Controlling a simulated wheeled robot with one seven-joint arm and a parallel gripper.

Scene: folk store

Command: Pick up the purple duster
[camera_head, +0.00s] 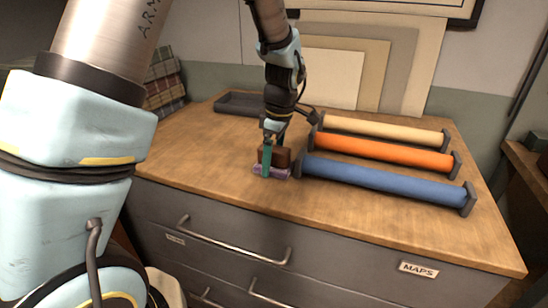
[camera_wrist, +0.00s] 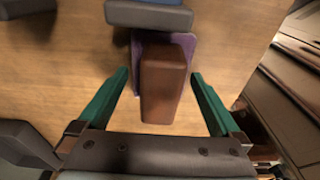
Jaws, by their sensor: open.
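The purple duster (camera_head: 282,174) lies on the wooden cabinet top, with a brown block-shaped handle (camera_head: 277,155) over a purple base. In the wrist view the brown handle (camera_wrist: 163,85) lies between the two green fingers, and the purple base (camera_wrist: 184,42) shows beyond it. My gripper (camera_head: 268,160) is down at the duster, with a green finger in front of the handle. In the wrist view my gripper (camera_wrist: 160,85) is open, with a visible gap between each finger and the handle. Part of the duster is hidden by the near finger in the head view.
Blue (camera_head: 385,181), orange (camera_head: 383,151) and cream (camera_head: 385,130) rolls in dark end holders lie just right of the duster. A dark tray (camera_head: 238,104) sits behind to the left. Boards (camera_head: 385,70) lean on the wall. The cabinet top (camera_head: 205,150) is clear to the left.

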